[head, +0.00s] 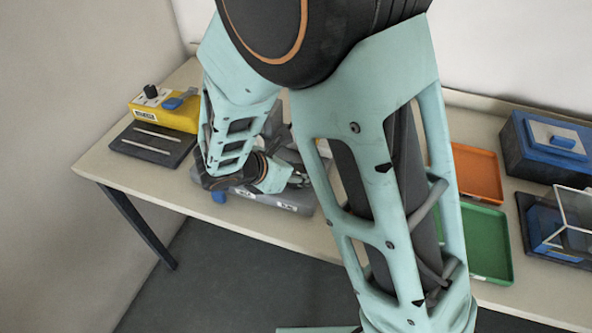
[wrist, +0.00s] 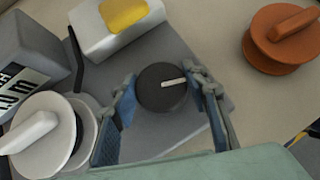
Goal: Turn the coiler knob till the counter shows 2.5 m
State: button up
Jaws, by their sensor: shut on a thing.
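The coiler knob (wrist: 162,89) is a round dark knob with a white pointer line, seen from above in the wrist view. My gripper (wrist: 165,100) has one blue-padded finger on either side of the knob and is shut on it. The counter (wrist: 14,88) is a dark grey box at the left edge of the wrist view. Its tilted label ends in ".0 m"; any digit before that is cut off. In the head view the coiler's grey base (head: 268,198) sits on the bench, and my arm hides the knob.
A white spool (wrist: 40,135) and a white block with a yellow top (wrist: 118,22) flank the knob. An orange spool (wrist: 282,40) stands at right. The bench holds a yellow device (head: 172,116), an orange tray (head: 476,172), a green tray (head: 485,240) and a blue box (head: 545,145).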

jog(key=shift+m, duration=0.4)
jog(key=shift+r+m+g+h+p, duration=0.1)
jog(key=shift+m+g+h+p, duration=0.6)
jog(key=shift+m+g+p, duration=0.25)
jog(key=m+g, duration=0.1)
jog(key=m, duration=0.1)
jog(key=m+g+h+p, duration=0.1)
jog(key=m+g, duration=0.1)
jog(key=shift+m+h+p, duration=0.3)
jog(key=shift+m, duration=0.05)
jog(key=m+g+p, duration=0.1)
jog(key=m+g, duration=0.2)
jog(key=m, duration=0.1)
jog(key=shift+m+g, duration=1.35)
jog(key=shift+m, duration=0.45)
jog(key=shift+y, duration=0.4)
jog(key=o, duration=1.2)
